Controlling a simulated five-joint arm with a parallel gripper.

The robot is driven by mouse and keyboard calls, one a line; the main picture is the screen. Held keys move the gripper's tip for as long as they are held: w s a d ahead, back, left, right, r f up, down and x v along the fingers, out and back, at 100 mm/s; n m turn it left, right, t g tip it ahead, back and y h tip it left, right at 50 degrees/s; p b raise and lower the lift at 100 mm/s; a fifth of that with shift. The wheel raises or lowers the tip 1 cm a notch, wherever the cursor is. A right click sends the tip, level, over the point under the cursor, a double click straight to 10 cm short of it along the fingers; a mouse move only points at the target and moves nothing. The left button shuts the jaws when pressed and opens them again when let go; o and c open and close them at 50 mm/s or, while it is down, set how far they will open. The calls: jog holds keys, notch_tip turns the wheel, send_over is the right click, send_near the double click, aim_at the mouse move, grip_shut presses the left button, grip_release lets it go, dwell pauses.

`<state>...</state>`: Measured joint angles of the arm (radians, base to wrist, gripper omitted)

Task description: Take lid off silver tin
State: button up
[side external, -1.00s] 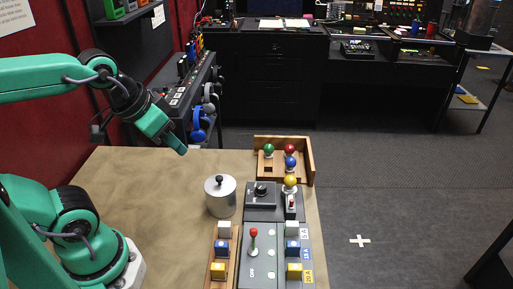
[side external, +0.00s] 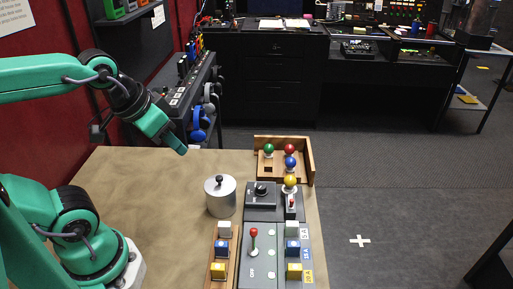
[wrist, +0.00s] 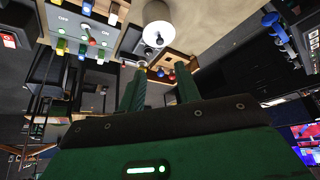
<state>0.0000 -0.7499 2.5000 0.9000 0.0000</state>
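The silver tin (side external: 221,202) stands upright on the tan table, left of the control panels. Its lid (side external: 213,187) is on it, with a dark knob (side external: 219,179) on top. The tin also shows in the wrist view (wrist: 157,14), near the top centre, beyond my fingertips. My gripper (side external: 183,151) hangs in the air above the far part of the table, up and to the left of the tin, apart from it. In the wrist view its two green fingers (wrist: 160,76) are spread with nothing between them.
Right of the tin are a black dial box (side external: 261,196), a grey panel with a red-knobbed lever (side external: 254,236) and rows of coloured buttons (side external: 292,248). A wooden rack (side external: 303,156) with coloured balls stands behind. The table's left part (side external: 150,190) is clear.

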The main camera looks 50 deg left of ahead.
dwell(0.3)
jog(key=o, duration=1.5)
jog(key=n+g, duration=0.4)
jog(key=g, duration=0.1)
send_over(220, 176)
jog(key=f, duration=0.8)
jog(key=shift+s, duration=0.2)
jog(key=shift+w+f+g, duration=0.25)
jog(key=shift+f+g, duration=0.05)
jog(key=shift+f, duration=3.95)
